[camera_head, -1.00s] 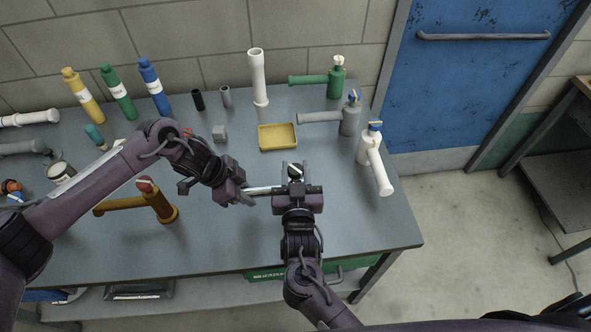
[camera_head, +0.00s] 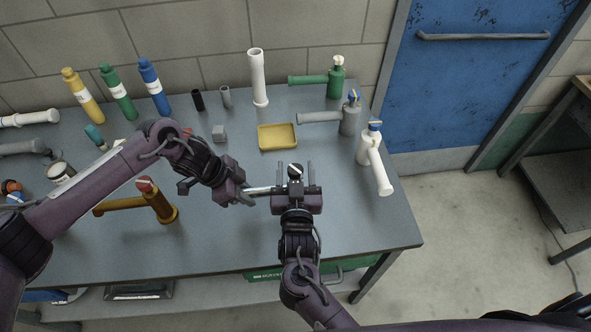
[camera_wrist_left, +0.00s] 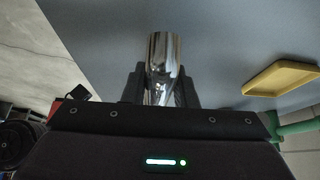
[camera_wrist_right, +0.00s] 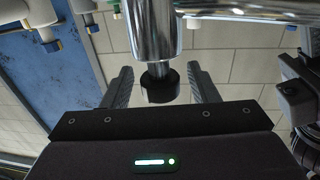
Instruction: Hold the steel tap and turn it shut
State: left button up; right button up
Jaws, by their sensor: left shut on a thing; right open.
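The steel tap shows its shiny spout (camera_head: 260,190) and its dark knob (camera_head: 295,171) with a pale stripe in the head view. My left gripper (camera_head: 247,194) is shut on the spout from the left. The left wrist view shows the chrome spout (camera_wrist_left: 163,57) between its fingers. My right gripper (camera_head: 296,177) is open, with one finger on each side of the knob. In the right wrist view, the dark knob (camera_wrist_right: 160,84) sits between the spread fingers, with gaps on both sides. The tap's lower body is hidden by my right gripper in the head view.
An orange-brown tap (camera_head: 160,204) stands close under my left arm. A yellow tray (camera_head: 277,137) lies behind the steel tap. White (camera_head: 376,165), grey (camera_head: 349,119) and green (camera_head: 335,80) taps stand at right. The front right tabletop (camera_head: 375,235) is clear.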

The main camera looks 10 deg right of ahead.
jog(key=s+a, duration=0.1)
jog(key=s, duration=1.1)
jog(key=shift+a, duration=0.15)
